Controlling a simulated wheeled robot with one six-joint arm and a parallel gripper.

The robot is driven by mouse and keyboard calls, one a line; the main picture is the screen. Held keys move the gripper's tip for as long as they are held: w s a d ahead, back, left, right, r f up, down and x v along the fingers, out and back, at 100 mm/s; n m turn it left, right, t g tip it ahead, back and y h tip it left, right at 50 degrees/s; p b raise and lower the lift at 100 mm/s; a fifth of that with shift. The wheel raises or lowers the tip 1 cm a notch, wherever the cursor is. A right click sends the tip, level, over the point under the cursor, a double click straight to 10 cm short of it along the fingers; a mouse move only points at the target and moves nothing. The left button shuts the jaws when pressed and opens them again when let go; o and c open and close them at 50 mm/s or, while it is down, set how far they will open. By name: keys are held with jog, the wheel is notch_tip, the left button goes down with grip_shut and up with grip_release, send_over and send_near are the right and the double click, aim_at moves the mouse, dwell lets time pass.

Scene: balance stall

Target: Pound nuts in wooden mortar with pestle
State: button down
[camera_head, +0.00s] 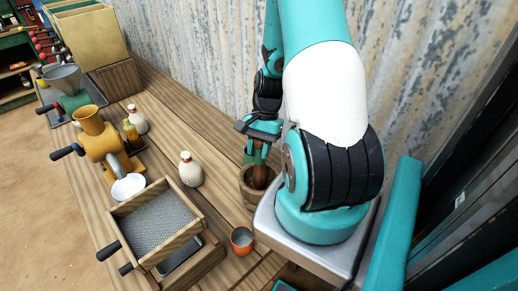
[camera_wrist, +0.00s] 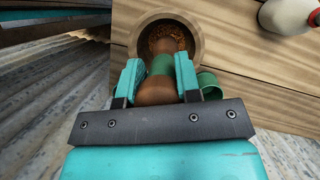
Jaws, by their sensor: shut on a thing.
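The wooden mortar (camera_head: 250,196) stands on the plank bench, partly hidden behind my arm's base in the head view. In the wrist view its round rim (camera_wrist: 197,24) shows at the top, with brown crumbly nuts (camera_wrist: 168,32) inside. The pestle (camera_wrist: 160,48) is brown wood with a green band. My gripper (camera_wrist: 160,78) is shut on the pestle, one teal finger on each side. The pestle's lower end is in the mortar. Whether it touches the nuts I cannot tell. The pestle also shows in the head view (camera_head: 261,174), below my gripper.
A white bottle (camera_head: 190,169) stands left of the mortar. A small orange cup (camera_head: 241,240) is in front of it. A wooden sieve box (camera_head: 158,222) and a yellow grinder (camera_head: 98,140) are further left. The corrugated wall (camera_head: 200,60) rises close behind. A green cup (camera_wrist: 209,84) is beside the pestle.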

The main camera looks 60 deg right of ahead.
aim_at(258, 165)
notch_tip(258, 165, down, 4)
jog(key=b, duration=0.3)
jog(key=shift+r, duration=0.15)
notch_tip(258, 165, up, 4)
jog(key=p, duration=0.4)
notch_tip(258, 165, down, 4)
jog(key=b, duration=0.3)
jog(key=shift+r+p, duration=1.7)
jog(key=shift+r, duration=0.15)
